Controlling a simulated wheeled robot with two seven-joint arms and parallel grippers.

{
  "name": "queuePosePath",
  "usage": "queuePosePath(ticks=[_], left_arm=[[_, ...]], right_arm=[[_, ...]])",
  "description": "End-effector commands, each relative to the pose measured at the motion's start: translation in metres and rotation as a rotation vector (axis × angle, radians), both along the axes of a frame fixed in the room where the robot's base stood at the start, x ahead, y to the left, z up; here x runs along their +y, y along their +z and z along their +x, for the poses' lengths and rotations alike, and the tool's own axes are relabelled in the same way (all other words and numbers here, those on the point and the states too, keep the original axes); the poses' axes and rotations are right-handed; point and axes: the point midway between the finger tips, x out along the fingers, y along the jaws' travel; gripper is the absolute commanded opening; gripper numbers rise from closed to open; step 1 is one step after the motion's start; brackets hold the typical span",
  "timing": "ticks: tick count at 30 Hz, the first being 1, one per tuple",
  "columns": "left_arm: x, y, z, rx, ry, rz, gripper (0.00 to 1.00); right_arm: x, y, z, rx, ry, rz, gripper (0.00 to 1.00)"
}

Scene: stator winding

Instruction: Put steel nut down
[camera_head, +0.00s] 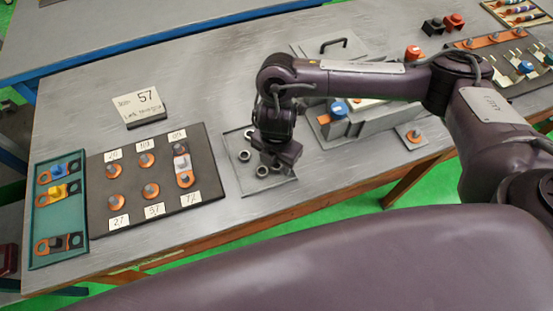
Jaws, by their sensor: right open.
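Several small steel nuts lie in a shallow grey tray (240,180). One nut (244,155) and another nut (249,134) are at the tray's left side, and a nut (262,171) sits close by my right gripper. My right gripper (280,162) points down over the tray and is open. Its fingers are small and dark, and they hide part of the tray; I cannot tell whether a nut is between or under them. My left gripper is not in view.
A dark board (130,192) with orange terminals, bolts and number labels lies left of the tray. A teal tray (40,248) with coloured lugs is at the far left. A sign reading 57 (141,106) stands behind. A grey fixture (365,122) is right of the gripper.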

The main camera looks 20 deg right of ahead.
Motion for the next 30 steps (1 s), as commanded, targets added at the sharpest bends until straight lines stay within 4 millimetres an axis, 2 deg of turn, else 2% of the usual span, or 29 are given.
queuePosePath(ticks=[5, 21, 25, 30], left_arm=[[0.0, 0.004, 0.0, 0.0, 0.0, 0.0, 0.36], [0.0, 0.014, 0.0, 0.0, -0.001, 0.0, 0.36], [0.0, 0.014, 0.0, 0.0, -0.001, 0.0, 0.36], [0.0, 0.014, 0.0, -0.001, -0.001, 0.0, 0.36]], right_arm=[[0.0, 0.009, 0.001, -0.004, 0.001, 0.0, 0.48], [0.0, 0.104, 0.001, -0.006, 0.001, -0.001, 0.48], [0.0, 0.117, 0.001, -0.003, 0.001, 0.0, 0.48], [0.0, 0.123, 0.0, -0.001, -0.001, -0.001, 0.48]])
